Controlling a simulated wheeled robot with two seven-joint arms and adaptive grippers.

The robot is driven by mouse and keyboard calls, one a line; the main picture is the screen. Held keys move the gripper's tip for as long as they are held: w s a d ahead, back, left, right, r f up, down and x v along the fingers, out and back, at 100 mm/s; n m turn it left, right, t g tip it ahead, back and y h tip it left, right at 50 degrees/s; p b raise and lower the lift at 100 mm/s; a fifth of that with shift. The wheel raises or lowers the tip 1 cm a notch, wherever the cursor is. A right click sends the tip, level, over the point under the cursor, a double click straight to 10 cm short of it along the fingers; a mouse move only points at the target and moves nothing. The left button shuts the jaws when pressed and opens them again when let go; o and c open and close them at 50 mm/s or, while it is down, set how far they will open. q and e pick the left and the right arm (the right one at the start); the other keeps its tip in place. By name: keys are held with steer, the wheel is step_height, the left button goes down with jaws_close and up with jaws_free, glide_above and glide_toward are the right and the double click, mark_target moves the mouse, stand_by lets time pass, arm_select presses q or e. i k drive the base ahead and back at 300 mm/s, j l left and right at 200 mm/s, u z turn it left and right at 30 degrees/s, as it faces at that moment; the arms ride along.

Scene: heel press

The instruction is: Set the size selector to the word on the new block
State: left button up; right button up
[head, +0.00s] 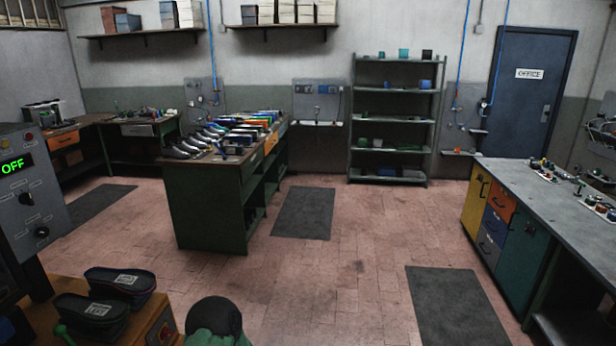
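A grey control panel (45,205) stands at the left edge, its green display (17,164) reading OFF. It carries two dark knobs, an upper one (27,199) and a lower one (42,232); I cannot tell which is the size selector, and their markings are too small to read. Two dark shoe-shaped blocks lie at the lower left, one farther back (112,281) and one nearer (80,318). Each has a white label whose word I cannot read, so I cannot tell which is new. Neither of my grippers is in view.
The blocks lie on an orange-brown wooden bench (140,325). A dark rounded thing with green below (215,318) stands at the bottom edge. A green workbench (205,210) bears several shoes. A grey-topped counter (545,205) runs along the right.

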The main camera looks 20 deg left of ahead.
mark_target(26, 198)
steer(key=i+u, duration=0.25)
steer(key=u, duration=0.2)
steer(key=i+l+u, duration=0.1)
steer(key=i+u, duration=0.15)
steer(key=u, duration=0.15)
steer(key=i+l+u, duration=0.2)
steer(key=u, duration=0.25)
steer(key=i+l+u, duration=0.2)
steer(key=u, duration=0.2)
